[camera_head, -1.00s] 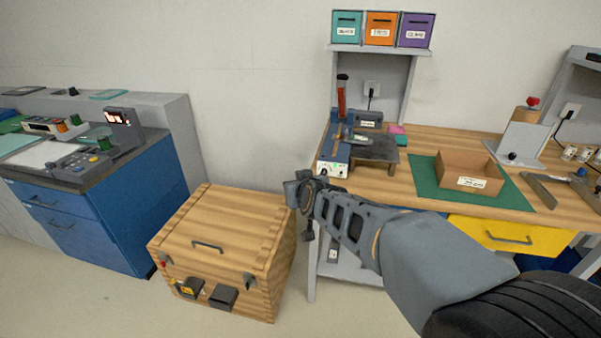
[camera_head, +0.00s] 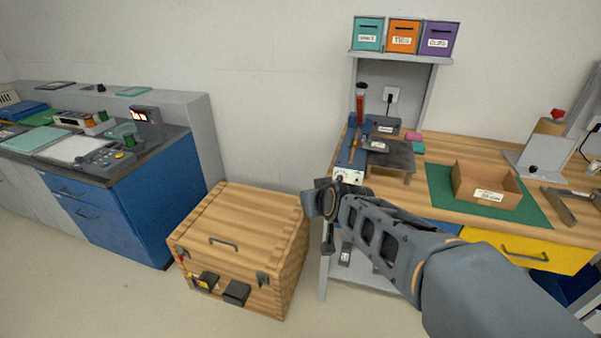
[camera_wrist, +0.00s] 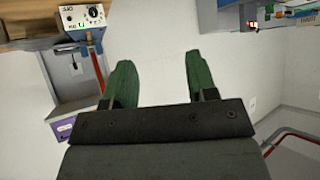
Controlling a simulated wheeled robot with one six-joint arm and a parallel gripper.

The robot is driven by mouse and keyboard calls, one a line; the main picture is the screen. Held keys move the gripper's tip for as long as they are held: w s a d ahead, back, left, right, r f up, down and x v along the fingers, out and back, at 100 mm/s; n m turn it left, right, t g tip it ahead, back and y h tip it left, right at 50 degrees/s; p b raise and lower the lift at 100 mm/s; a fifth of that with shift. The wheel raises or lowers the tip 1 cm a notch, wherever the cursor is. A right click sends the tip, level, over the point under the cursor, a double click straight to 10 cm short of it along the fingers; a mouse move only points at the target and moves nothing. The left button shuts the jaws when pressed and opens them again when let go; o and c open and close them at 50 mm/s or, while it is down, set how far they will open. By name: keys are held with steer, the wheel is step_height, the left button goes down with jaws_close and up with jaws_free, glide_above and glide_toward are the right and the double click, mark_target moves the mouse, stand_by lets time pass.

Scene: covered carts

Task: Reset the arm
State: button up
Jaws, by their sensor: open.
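My arm reaches in from the lower right in the head view. My gripper shows in the wrist view (camera_wrist: 158,80) with its two green fingers apart and nothing between them. In the head view the end of my arm is in front of the workbench's left edge, to the right of the wooden chest (camera_head: 245,232). The fingers themselves are hard to make out there.
The chest stands closed on the floor between the blue cabinet (camera_head: 150,205) and the wooden workbench (camera_head: 455,150). The bench holds a small device (camera_head: 350,175), an open cardboard box (camera_head: 487,186) on a green mat (camera_head: 437,185), and a shelf with coloured bins (camera_head: 404,36).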

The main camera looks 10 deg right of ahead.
steer(key=s+f+g, duration=0.2)
steer(key=s+g, duration=0.1)
steer(key=s, duration=0.4)
steer(key=s+d+f+g+h, duration=0.1)
steer(key=s+f+g, duration=0.2)
steer(key=s, duration=0.5)
steer(key=shift+d+f+m+g+p, duration=0.15)
steer(key=shift+m+g+p, duration=0.15)
steer(key=shift+g+p, duration=0.25)
